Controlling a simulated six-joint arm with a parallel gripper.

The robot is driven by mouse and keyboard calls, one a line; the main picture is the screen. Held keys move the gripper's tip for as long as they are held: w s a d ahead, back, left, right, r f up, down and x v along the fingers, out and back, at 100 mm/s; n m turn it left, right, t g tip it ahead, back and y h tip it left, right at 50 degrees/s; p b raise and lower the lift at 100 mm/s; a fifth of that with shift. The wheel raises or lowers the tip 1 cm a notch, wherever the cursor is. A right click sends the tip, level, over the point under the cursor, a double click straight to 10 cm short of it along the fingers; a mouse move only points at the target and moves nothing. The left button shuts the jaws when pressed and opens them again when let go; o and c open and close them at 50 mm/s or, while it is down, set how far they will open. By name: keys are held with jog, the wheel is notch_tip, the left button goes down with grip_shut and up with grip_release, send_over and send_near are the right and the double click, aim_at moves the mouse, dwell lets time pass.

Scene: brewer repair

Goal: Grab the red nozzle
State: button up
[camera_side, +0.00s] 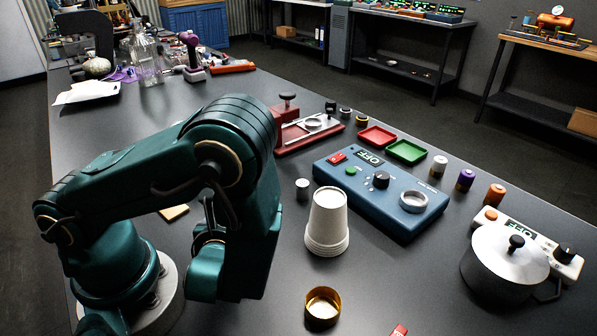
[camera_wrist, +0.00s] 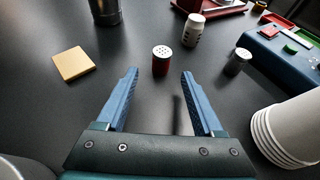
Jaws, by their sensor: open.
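The red nozzle (camera_wrist: 161,62), a short red cylinder with a pale perforated top, stands upright on the dark table in the wrist view. My gripper (camera_wrist: 160,75) is open, its two blue fingers pointing toward the nozzle. The nozzle appears just past the fingertips, roughly centred between them, and nothing is held. In the side view my arm hides the nozzle, and the fingertips cannot be made out there.
A tan square (camera_wrist: 73,63) lies to the left. A white jar (camera_wrist: 193,30) stands behind the nozzle, a small grey cylinder (camera_wrist: 237,62) to its right. Stacked white cups (camera_side: 327,220) and a blue control box (camera_side: 375,200) are farther right. Table around the nozzle is clear.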

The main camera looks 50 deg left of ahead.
jog(key=shift+x, duration=2.5)
jog(key=shift+d, duration=0.1)
grip_shut()
